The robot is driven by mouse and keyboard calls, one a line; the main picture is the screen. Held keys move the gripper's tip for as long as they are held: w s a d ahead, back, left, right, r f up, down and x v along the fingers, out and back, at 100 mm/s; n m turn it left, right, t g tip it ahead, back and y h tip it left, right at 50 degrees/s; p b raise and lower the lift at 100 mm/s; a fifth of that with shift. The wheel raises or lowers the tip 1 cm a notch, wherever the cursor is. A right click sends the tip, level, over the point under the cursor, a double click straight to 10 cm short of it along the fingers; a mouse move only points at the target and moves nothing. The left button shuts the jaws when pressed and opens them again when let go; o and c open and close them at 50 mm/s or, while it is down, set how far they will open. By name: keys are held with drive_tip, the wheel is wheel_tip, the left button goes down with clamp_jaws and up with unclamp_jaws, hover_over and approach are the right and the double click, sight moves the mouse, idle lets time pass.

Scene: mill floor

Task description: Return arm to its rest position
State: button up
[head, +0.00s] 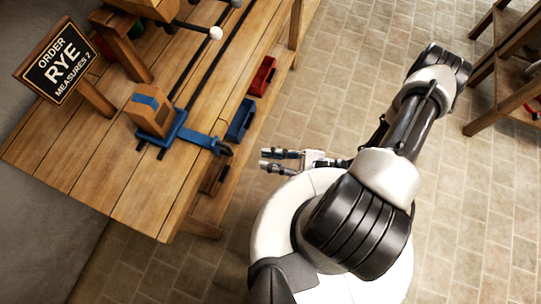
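My arm is folded over my white base, with its elbow reaching toward the upper right in the head view. My gripper (268,160) points left, near the front edge of the wooden bench (85,165) but apart from it. Its two fingers look spread, with a gap between them and nothing held.
The bench carries a sign (60,62) reading "ORDER RYE MEASURES 2". A wooden block with a blue band (152,108) stands by a blue slide (185,135) on dark rails. Red (262,76) and blue (241,120) bins line the edge. A wooden shelf (505,95) stands right; tiled floor lies between.

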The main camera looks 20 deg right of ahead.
idle(0.5)
drive_tip(key=s+d+r+n+g+h, duration=0.1)
drive_tip(key=r+n+h, duration=0.4)
drive_tip(key=r, duration=0.6)
drive_tip(key=d+r+n+g+h, duration=0.1)
drive_tip(key=r+n+h, duration=0.4)
drive_tip(key=r+n, duration=0.5)
drive_tip(key=s+d+r+n+g+h, duration=0.1)
drive_tip(key=d+r+n+h, duration=0.2)
drive_tip(key=r, duration=0.9)
drive_tip(key=n+h, duration=0.3)
drive_tip(key=n, duration=0.2)
drive_tip(key=shift+s+d+r+g, duration=0.25)
drive_tip(key=shift+s+g, duration=0.05)
drive_tip(key=shift+s, duration=0.05)
